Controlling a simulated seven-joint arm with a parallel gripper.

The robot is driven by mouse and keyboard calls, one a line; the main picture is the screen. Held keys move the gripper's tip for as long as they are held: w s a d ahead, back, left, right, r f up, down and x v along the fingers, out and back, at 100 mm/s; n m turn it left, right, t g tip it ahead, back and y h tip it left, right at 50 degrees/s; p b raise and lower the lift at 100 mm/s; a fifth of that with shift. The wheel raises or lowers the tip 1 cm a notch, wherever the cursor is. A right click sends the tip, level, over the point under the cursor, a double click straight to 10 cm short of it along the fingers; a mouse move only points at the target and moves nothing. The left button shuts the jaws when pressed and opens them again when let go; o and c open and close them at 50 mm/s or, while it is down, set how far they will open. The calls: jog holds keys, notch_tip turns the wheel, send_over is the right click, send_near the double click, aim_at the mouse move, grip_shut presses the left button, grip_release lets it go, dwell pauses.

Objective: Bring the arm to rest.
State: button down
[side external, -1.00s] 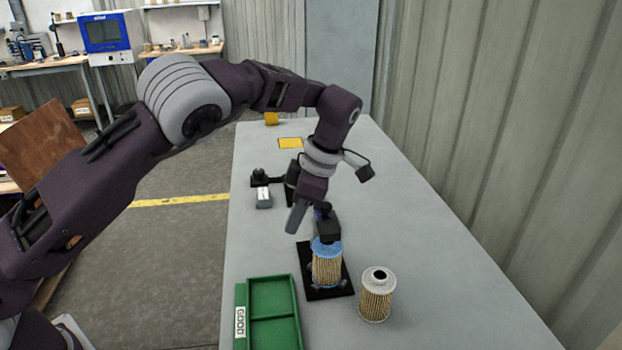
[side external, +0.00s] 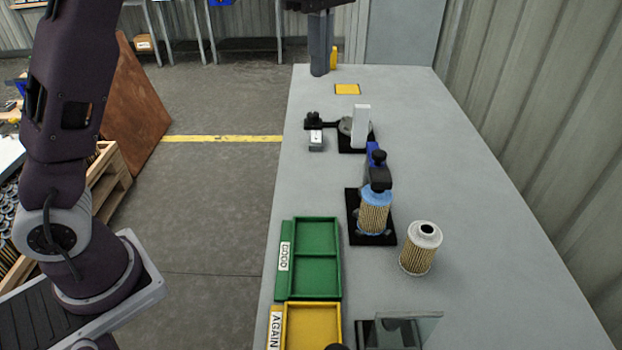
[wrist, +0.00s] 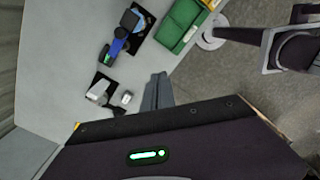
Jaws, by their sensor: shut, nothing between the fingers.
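My gripper (side external: 319,72) is at the top of the side view, above the far end of the table, fingers pointing down, shut and empty. Its closed fingers also show in the wrist view (wrist: 157,90). A filter cartridge with a blue cap (side external: 375,214) stands upright on a black base, under a dark and blue fixture (side external: 378,172). A second cartridge with a pale top (side external: 419,250) stands on the table to its right. Both are well away from my gripper.
A green tray marked GOOD (side external: 337,262) and a yellow tray marked AGAIN (side external: 339,327) are at the near left. A fixture with a white upright plate (side external: 361,126) and a yellow square (side external: 347,89) lie farther back. The table's right side (side external: 480,170) is clear.

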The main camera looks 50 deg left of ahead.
jog(key=s+a+r+m+t+h, duration=0.1)
jog(key=s+a+r+m+t, duration=0.15)
jog(key=s+m, duration=0.65)
jog(key=s+f+m+t, duration=0.1)
jog(key=s+f+m, duration=0.1)
jog(key=s, duration=0.4)
jog(key=s+d+f+m+t, duration=0.1)
jog(key=s+f+m, duration=0.2)
jog(key=s, duration=0.3)
jog(key=s+f+m+t+y, duration=0.1)
jog(key=s+f+m, duration=0.2)
jog(key=s+m, duration=0.1)
jog(key=shift+s+d+f+m, duration=0.25)
jog(key=shift+s+d+m, duration=0.1)
jog(key=shift+s, duration=0.55)
jog(key=c, duration=2.1)
grip_release()
